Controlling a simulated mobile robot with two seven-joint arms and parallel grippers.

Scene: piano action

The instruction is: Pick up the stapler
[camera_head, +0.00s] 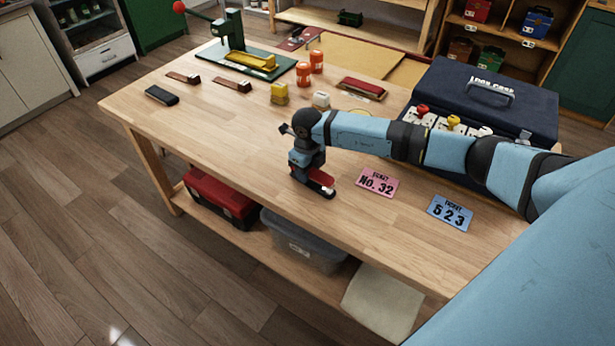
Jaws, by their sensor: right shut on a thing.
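A red and black stapler (325,179) is at the near middle of the wooden table, left of the pink ticket. My right gripper (310,172) points down over it and is shut on it. The gripper and wrist hide part of the stapler. I cannot tell whether it touches the tabletop or is slightly above it. My left gripper is not in view.
A pink ticket (376,182) and a blue ticket (452,213) lie to the right. A dark case (510,103) stands at the back right.

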